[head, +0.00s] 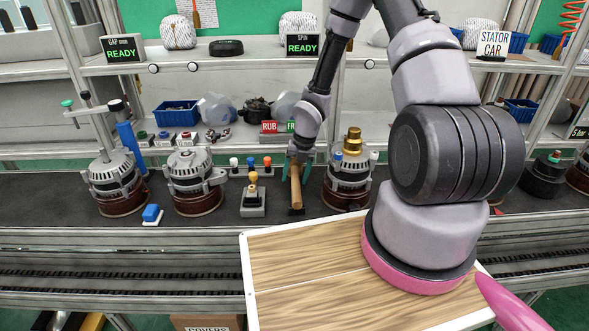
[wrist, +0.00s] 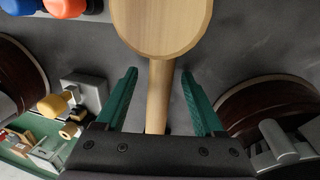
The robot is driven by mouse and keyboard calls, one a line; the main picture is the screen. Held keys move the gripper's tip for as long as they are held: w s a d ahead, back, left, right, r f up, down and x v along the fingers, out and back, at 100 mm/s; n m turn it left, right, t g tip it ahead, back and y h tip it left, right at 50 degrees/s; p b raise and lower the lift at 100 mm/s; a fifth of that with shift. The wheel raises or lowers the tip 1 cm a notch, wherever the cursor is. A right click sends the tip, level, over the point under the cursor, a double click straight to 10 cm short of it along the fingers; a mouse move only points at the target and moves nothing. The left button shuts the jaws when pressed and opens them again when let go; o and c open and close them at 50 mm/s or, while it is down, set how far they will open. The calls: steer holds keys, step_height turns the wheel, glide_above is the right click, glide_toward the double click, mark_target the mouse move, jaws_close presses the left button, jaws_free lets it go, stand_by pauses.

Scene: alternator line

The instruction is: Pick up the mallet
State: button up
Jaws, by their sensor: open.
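The wooden mallet (head: 296,190) is on the dark bench, between two alternators. In the wrist view its broad pale head (wrist: 162,25) is at the top, and its handle (wrist: 157,90) runs down from it between my fingers. My gripper (head: 299,168) is over the mallet with its jaws open. In the wrist view the green fingers of my gripper (wrist: 157,85) are on either side of the handle, with a gap on each side. The handle's lower end is hidden behind the gripper body.
Alternators stand close on the left (head: 196,183) and right (head: 348,180). A yellow-knobbed grey block (head: 253,203) is just left of the mallet, with red and blue knobs (head: 250,165) behind. A wooden board (head: 300,290) lies in front. A shelf (head: 240,65) runs above.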

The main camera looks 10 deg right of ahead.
steer(key=shift+c, duration=0.3)
jaws_close()
stand_by(1.1)
